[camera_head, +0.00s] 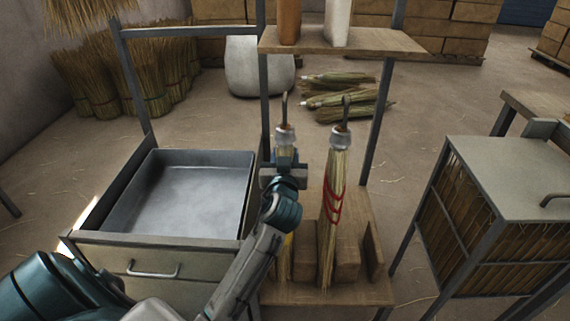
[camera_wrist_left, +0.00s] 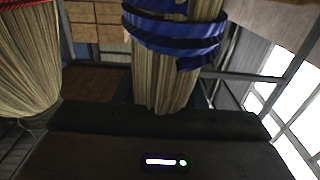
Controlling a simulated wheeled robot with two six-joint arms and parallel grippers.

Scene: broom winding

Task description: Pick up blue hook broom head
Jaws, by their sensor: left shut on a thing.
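The blue hook broom head (camera_head: 285,134) shows its metal cap and dark hook above my left gripper (camera_head: 284,168) in the head view. Its straw bundle with blue bands (camera_wrist_left: 175,35) fills the upper middle of the left wrist view. My left gripper is shut on it; the arm and gripper hide most of the bundle in the head view. A broom head with red bands (camera_head: 333,205) and a hook stands just to its right in the wooden stand (camera_head: 347,250); its straw also shows at the left of the wrist view (camera_wrist_left: 28,65). My right gripper is not in view.
A grey metal tray (camera_head: 185,195) on a drawer cabinet (camera_head: 160,262) stands left. A wooden shelf (camera_head: 385,40) and metal posts (camera_head: 374,120) rise behind the stand. A straw-filled cage cabinet (camera_head: 500,220) is at right. Straw bundles (camera_head: 345,95) lie on the floor behind.

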